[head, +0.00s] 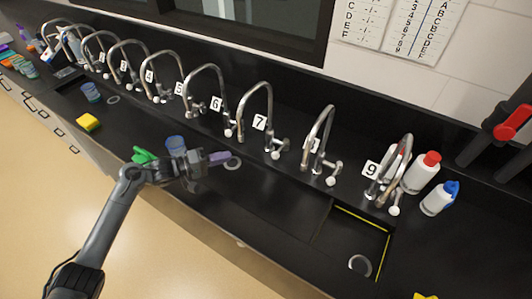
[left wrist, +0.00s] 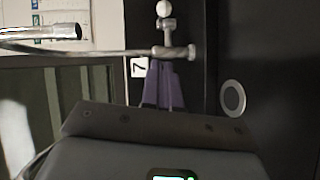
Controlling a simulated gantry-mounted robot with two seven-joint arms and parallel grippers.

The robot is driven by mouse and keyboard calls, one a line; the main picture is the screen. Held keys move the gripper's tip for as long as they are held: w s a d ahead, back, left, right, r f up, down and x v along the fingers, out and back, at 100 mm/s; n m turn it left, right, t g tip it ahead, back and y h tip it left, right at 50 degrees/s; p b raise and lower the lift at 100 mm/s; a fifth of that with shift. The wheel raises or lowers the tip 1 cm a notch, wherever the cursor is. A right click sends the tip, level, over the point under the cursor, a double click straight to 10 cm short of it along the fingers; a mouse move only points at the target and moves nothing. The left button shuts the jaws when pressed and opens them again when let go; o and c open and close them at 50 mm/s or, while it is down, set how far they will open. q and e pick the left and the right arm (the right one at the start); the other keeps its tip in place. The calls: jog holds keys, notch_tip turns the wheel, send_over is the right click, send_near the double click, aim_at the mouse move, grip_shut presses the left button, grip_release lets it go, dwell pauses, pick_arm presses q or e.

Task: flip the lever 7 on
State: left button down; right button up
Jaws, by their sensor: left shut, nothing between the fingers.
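Tap 7 (head: 270,100) is a curved metal tap at the back of the black counter, behind its number card (head: 259,122). Its lever (head: 276,154) ends in a white knob low on the tap's right side. In the left wrist view the lever's white knob (left wrist: 163,8) shows at the top, with the tap body (left wrist: 175,52) below it and the card 7 (left wrist: 138,67) beside it. My left gripper (head: 228,156) has purple fingers, which are shut and empty, in front of tap 7 and left of its lever, apart from it. The fingers (left wrist: 162,68) point towards the tap base. My right gripper is not in view.
Tap 6 (head: 226,95) stands to the left and tap 8 (head: 321,125) to the right. A blue cup (head: 176,144) and a green item (head: 143,155) are near my left wrist. White bottles (head: 420,173) stand by tap 9. A round drain (head: 232,163) lies near my fingers.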

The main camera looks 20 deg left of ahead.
pick_arm(q)
jog(key=b, duration=0.1)
send_near(281, 148)
jog(key=w+f, duration=0.1)
jog(key=w, duration=0.1)
jog(key=shift+s+d+f, duration=0.1)
jog(key=shift+s+d, duration=0.05)
jog(key=shift+d, duration=0.7)
